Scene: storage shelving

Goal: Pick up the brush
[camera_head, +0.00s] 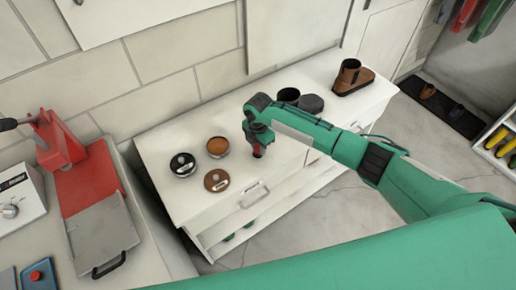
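I cannot make out a brush for certain in the head view. My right arm reaches in from the right, and its gripper (258,147) points down over the white cabinet top (280,160). A small dark reddish piece shows at its tip; I cannot tell whether it is a finger or part of a brush. The fingers are too small and hidden to show whether they are open or shut. Left of the gripper are a black-lidded tin (183,164), an open brown tin (218,147) and a brown lid (217,181). My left gripper is not in view.
Dark shoes (311,103) and a brown boot (352,78) stand on the cabinet's far right. A red press-like machine (60,147) is on the left counter. A dark mat (452,112) with footwear lies on the floor. The cabinet's front drawer has a handle (254,196).

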